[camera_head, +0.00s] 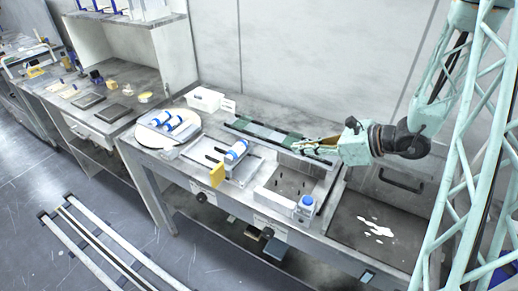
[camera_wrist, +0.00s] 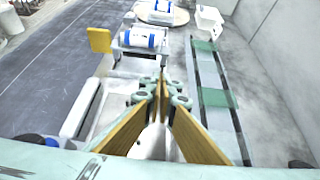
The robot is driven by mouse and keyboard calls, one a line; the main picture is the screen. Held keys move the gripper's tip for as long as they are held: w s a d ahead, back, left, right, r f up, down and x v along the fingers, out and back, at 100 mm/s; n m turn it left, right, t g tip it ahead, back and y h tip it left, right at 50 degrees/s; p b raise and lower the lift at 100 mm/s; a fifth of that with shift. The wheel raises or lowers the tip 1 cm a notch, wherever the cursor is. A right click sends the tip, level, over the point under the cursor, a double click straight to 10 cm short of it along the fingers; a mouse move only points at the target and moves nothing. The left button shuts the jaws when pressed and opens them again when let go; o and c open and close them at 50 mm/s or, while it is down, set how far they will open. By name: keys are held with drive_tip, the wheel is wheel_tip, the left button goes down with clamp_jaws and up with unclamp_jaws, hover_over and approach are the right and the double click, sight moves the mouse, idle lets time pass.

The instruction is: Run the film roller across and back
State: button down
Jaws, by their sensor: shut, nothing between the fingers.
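A blue-and-white roller (camera_head: 236,150) lies on a light slotted plate (camera_head: 208,160) on the bench; it shows at the top of the wrist view (camera_wrist: 143,40). A yellow flap (camera_head: 217,175) stands at the plate's front side. More blue-and-white rollers (camera_head: 172,124) sit on a round platen (camera_head: 146,136) to the left. I cannot tell for certain which is the film roller. My gripper (camera_head: 296,144) is shut and empty, right of the roller on the plate and apart from it. In the wrist view its fingertips (camera_wrist: 160,76) meet in front of the plate.
A long rail with green sections (camera_head: 262,132) runs along the bench's back, close to my gripper. A white bin (camera_head: 205,100) stands at back left. A blue-capped bottle (camera_head: 306,206) stands at the front, beside a tray (camera_head: 276,203). The wall is close behind.

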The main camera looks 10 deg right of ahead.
drive_tip(key=b, duration=0.1)
approach(252, 148)
drive_tip(key=f, duration=0.1)
drive_tip(key=a+f, duration=0.1)
drive_tip(key=w+f, duration=0.1)
drive_tip(key=shift+a+f, duration=0.2)
drive_tip(key=shift+a, duration=0.15)
drive_tip(key=shift+w+a, duration=1.15)
drive_tip(key=shift+a, duration=0.25)
drive_tip(key=shift+w, duration=0.1)
